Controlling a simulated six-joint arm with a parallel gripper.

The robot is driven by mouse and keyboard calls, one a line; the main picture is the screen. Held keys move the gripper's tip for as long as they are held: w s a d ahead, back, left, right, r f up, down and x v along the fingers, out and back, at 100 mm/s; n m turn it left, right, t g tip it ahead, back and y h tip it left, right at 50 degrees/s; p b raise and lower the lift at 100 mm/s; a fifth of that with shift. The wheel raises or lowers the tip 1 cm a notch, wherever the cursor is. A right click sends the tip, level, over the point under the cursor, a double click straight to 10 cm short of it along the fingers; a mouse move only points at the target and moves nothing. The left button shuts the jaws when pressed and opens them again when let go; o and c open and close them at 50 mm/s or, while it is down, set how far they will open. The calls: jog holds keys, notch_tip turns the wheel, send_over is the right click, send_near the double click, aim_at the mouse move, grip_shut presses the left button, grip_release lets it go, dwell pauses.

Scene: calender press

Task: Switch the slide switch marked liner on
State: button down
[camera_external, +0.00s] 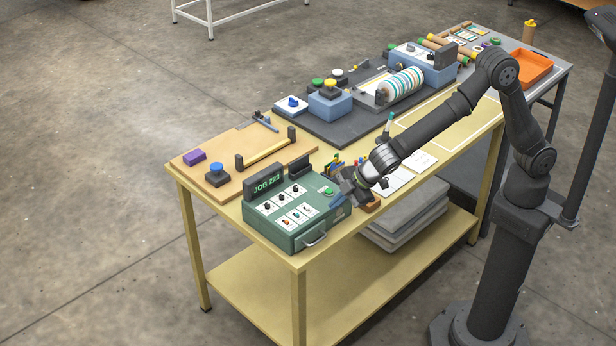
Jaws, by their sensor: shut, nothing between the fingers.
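A green control box (296,214) stands at the front left part of the yellow table, with a dark display (266,186) reading "JOB 223". Its sloped top carries several small white panels (284,200) with dark knobs and small coloured parts. The panel labels are too small to read, so I cannot tell which one is the liner switch or how it is set. My gripper (343,195) is shut and empty, low at the right end of the box. I cannot tell whether it touches the box. It hides part of that end.
A wooden board (225,163) with a purple block (194,156) and a blue-topped button lies left of the box. A dark mat behind holds a striped roller (402,86). An orange tray (530,68) is at the far right. White sheets (418,161) lie under my arm.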

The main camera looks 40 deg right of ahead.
aim_at(307, 208)
jog(key=x, duration=0.4)
jog(key=shift+w+a+f, duration=0.1)
jog(key=shift+w+f, duration=0.05)
jog(key=shift+f, duration=0.2)
jog(key=w, duration=0.2)
jog(key=shift+w+r, duration=0.15)
jog(key=shift+w, duration=0.8)
jog(key=shift+w, duration=0.95)
jog(key=shift+s, duration=0.15)
